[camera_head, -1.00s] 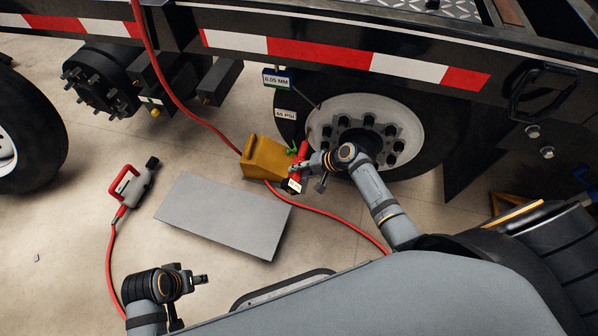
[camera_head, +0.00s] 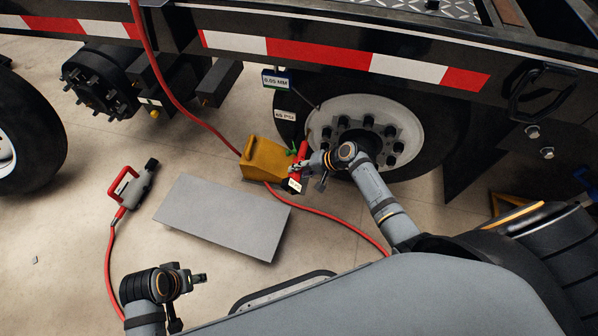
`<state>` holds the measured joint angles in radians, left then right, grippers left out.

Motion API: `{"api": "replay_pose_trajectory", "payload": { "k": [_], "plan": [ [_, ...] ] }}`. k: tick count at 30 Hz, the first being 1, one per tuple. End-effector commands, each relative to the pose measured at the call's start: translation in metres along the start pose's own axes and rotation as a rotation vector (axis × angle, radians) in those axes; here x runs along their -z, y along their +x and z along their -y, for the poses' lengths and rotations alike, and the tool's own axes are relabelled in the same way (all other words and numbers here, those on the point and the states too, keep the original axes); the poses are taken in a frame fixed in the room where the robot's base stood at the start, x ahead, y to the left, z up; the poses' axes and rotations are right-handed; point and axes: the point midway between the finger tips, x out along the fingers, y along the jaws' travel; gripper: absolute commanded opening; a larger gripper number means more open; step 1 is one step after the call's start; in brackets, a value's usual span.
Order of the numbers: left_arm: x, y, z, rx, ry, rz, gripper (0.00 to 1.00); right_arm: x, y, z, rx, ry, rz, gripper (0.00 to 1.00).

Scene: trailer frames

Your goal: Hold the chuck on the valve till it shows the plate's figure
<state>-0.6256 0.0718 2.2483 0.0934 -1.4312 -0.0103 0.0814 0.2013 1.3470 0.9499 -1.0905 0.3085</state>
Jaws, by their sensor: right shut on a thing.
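My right gripper (camera_head: 304,170) is shut on a red inflator chuck (camera_head: 302,150) beside the wheel (camera_head: 408,124). The chuck has a small white display (camera_head: 295,185) at its lower end, too small to read. My gripper hides part of the chuck, and I cannot make out the valve or whether the chuck touches it. A white tag (camera_head: 285,115) by the tyre seems to read 69 PSI. A tag (camera_head: 276,80) above it seems to read 0.05 MM. My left gripper (camera_head: 200,278) is over the floor at lower left, holding nothing visible; its jaw opening is unclear.
A yellow wheel chock (camera_head: 264,159) stands left of the tyre. A grey board (camera_head: 222,217) lies on the floor. A red-and-grey tool (camera_head: 135,187) with a red hose lies at left. A red hose (camera_head: 345,226) crosses the floor. The striped trailer rail (camera_head: 320,54) overhangs the wheel.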

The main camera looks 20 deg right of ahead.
Motion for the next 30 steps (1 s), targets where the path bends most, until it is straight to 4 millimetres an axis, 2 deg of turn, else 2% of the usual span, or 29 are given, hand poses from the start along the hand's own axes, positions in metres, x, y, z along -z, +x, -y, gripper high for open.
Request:
{"api": "replay_pose_trajectory", "payload": {
  "k": [14,30],
  "plan": [
    [-0.0077,0.0040,-0.0002,-0.001,-0.001,0.015,0.40,0.0045,-0.0002,0.0009,0.001,-0.001,-0.001,0.00],
    [0.0004,0.0040,0.0002,0.000,0.000,-0.001,0.40,0.0087,-0.0002,0.0005,0.001,-0.001,-0.001,0.00]
  ]
}}
